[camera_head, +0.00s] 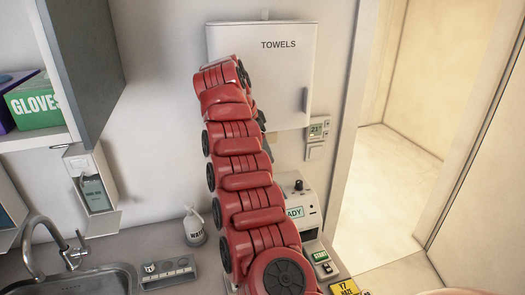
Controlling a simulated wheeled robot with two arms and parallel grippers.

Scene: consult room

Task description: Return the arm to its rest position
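One of my red jointed arms rises from the bottom centre of the head view, slightly right of the middle. It stretches up and leans a little left, in front of the wall and the towel cabinet (285,75). Its upper end overlaps the cabinet's lower left part; I cannot tell whether they touch. Small dark parts show behind the arm's upper right side, but no fingertips can be made out. My other arm and its gripper do not show.
A counter carries a sink (75,282) with a tap (40,245), a white bottle (194,230), a grey panel (168,272) and a white device (303,205) behind the arm. A wall shelf holds a green glove box (35,103). A dispenser (92,185) hangs below. A doorway opens at right.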

